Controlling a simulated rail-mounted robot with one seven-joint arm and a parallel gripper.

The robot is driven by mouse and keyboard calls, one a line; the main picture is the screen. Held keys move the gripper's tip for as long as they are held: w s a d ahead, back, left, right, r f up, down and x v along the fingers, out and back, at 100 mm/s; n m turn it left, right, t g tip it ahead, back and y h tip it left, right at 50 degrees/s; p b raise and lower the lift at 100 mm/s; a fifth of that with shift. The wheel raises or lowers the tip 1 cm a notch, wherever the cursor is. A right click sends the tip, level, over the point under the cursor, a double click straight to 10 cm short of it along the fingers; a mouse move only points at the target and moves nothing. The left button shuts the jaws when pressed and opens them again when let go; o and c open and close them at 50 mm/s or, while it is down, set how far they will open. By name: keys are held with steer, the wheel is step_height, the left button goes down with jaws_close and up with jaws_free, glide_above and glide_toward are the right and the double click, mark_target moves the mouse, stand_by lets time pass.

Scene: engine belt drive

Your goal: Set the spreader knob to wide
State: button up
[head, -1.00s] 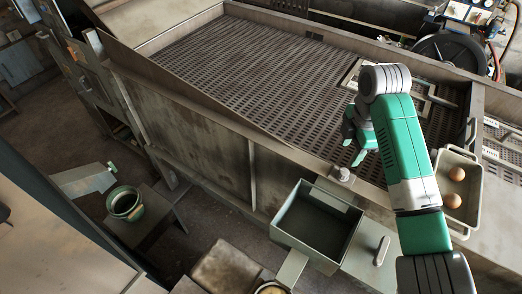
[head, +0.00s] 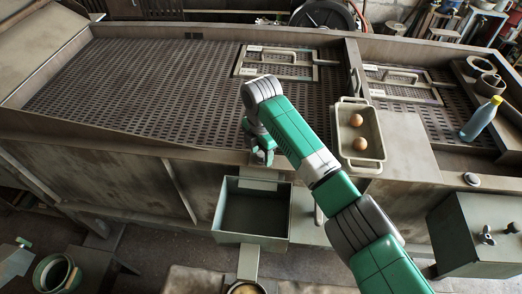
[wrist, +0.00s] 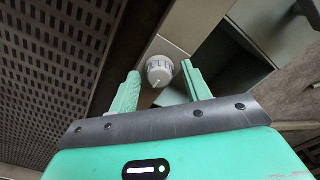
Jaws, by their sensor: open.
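A pale round knob (wrist: 159,71) with ridged sides and a small pointer mark toward its lower edge sits on a light plate in the wrist view. Any markings around it are too small to read. My gripper (wrist: 160,68) is open, its two green fingers on the left and right of the knob in the picture, with gaps on both sides. I cannot tell how far above the knob the fingertips are. In the head view my gripper (head: 262,157) points down at the front edge of the grated bed and covers the knob.
An open grey-green bin (head: 226,212) hangs just below the knob. The grated bed (head: 130,80) stretches behind. A blue bottle (head: 481,119) and a box with a dark wing handle (head: 487,235) stand farther right.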

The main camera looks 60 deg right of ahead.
steer(key=c, duration=1)
steer(key=shift+r+m+p, duration=0.15)
steer(key=shift+m+p, duration=0.15)
steer(key=shift+p, duration=0.05)
steer(key=m+p, duration=0.2)
steer(key=shift+r+m+p, duration=0.15)
steer(key=shift+m+p, duration=0.15)
steer(key=shift+p, duration=0.1)
steer(key=m+p, duration=0.3)
steer(key=m, duration=0.2)
steer(key=shift+p, duration=0.3)
steer(key=m+p, duration=0.2)
steer(key=m, duration=0.3)
steer(key=shift+m, duration=0.4)
steer(key=m, duration=0.4)
steer(key=shift+p, duration=0.4)
steer(key=shift+f+m, duration=0.2)
steer(key=shift+m, duration=0.1)
steer(key=o, duration=1)
